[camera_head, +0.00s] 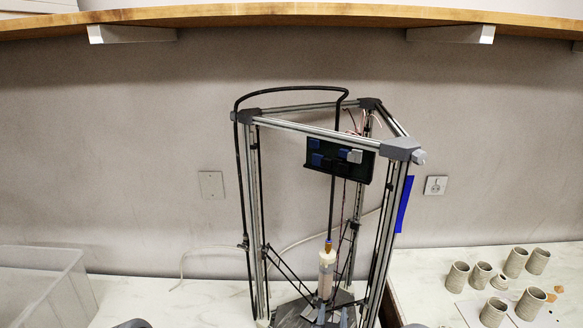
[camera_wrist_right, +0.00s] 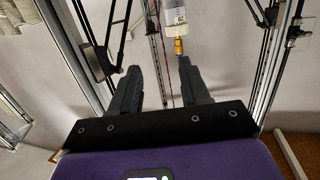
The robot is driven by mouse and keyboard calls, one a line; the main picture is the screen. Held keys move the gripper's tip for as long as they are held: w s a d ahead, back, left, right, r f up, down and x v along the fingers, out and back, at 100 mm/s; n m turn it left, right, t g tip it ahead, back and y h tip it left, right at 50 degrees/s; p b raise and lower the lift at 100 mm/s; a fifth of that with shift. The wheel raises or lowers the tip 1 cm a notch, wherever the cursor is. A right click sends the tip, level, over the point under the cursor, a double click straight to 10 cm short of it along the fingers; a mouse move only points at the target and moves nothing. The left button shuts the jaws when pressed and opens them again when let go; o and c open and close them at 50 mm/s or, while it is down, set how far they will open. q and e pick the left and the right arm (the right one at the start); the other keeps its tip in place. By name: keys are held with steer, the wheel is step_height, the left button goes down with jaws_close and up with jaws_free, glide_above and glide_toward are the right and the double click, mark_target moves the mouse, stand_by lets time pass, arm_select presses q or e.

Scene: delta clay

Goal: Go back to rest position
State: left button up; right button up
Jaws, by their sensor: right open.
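The clay syringe (camera_head: 326,278) stands upright inside the frame, just beyond the fingertips. Its cylinder (camera_wrist_right: 172,18) and brass fitting (camera_wrist_right: 179,47) show past the fingers in the wrist view. No left gripper can be made out.
Several clay cups (camera_head: 457,276) stand on the right counter, some on a white sheet. A clear plastic bin (camera_head: 45,290) is at the left. A wooden shelf (camera_head: 300,9) runs along the top. Thin rods and a black tube (camera_head: 238,150) surround the syringe.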

steer(key=s+d+f+g+y+b, duration=0.1)
steer(key=s+f+g+y+b, duration=0.2)
steer(key=f, duration=1)
steer(key=s+d+f+g+y+b, duration=0.1)
steer(key=s+f+g, duration=0.35)
steer(key=f, duration=0.85)
arm_select(q)
step_height(320, 180, down, 8)
steer(key=w+b, duration=0.1)
steer(key=b, duration=0.2)
arm_select(e)
steer(key=s+a+f+g+y, duration=0.1)
steer(key=s+f+g+y, duration=0.1)
steer(key=s+f+g, duration=0.2)
steer(key=s+a+f+g+y, duration=0.1)
steer(key=s+f+g+y, duration=0.1)
steer(key=s+f+g, duration=0.2)
steer(key=s+f, duration=0.3)
steer(key=s, duration=0.4)
steer(key=shift+s+a+f, duration=0.35)
steer(key=shift+s+a, duration=0.05)
arm_select(q)
steer(key=shift+w+r, duration=0.1)
steer(key=shift+w, duration=0.05)
